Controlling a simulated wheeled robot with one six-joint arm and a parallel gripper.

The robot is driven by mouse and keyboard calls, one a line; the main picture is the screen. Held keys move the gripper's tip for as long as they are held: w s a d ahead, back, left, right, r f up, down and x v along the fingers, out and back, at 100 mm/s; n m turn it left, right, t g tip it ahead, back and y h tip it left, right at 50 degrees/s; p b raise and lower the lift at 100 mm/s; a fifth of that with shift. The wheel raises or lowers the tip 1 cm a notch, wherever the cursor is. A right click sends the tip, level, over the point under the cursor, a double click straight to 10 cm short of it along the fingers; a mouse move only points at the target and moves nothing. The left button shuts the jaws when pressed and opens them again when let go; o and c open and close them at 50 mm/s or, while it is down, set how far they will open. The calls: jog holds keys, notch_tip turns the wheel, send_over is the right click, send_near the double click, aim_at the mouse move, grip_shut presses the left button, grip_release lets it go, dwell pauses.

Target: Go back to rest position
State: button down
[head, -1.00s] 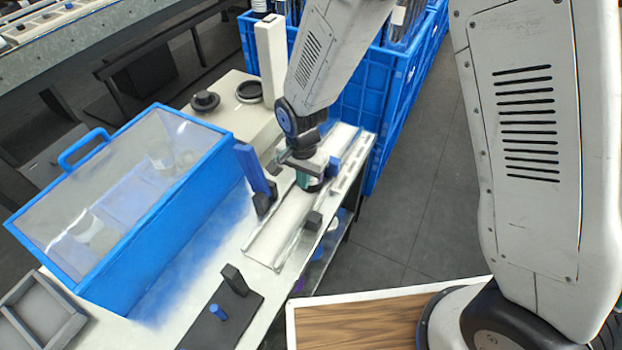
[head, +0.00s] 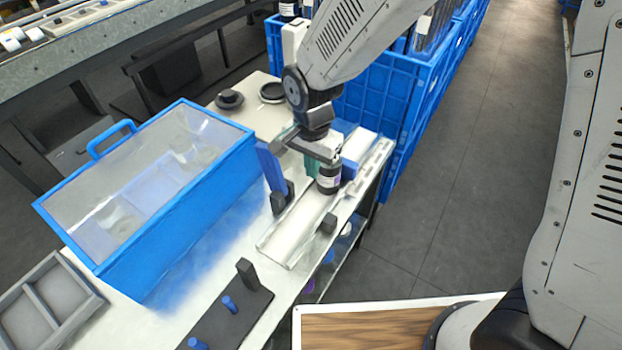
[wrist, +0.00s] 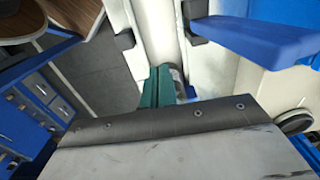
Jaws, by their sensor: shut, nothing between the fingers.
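My gripper (head: 312,165) has teal fingers and is low over the white channel of the wrapper on the bench. It is shut with nothing between the fingers. A dark bottle-like cylinder with a pale label (head: 329,178) stands upright in the channel, just right of the fingers. I cannot tell whether they touch. In the wrist view the teal fingers (wrist: 158,88) are together, and part of the cylinder shows behind them. The wrist housing hides the lower half of that view.
A blue-framed clear box (head: 190,215) stands left of the channel. A blue upright plate (head: 270,167) is close left of my gripper. Blue crates (head: 385,110) stand behind. A dark base with blue pegs (head: 228,318) lies in front. Open floor is at right.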

jog(key=shift+r, duration=0.55)
jog(key=s+d+r+n, duration=0.3)
jog(key=s+d+r, duration=0.6)
jog(key=d, duration=0.3)
jog(key=s+d+r+n+t, duration=0.1)
jog(key=s+d+r+n, duration=0.2)
jog(key=s+d+r, duration=0.7)
jog(key=d+r, duration=0.1)
jog(key=d, duration=0.2)
jog(key=shift+s+n, duration=0.15)
jog(key=shift+n, duration=0.25)
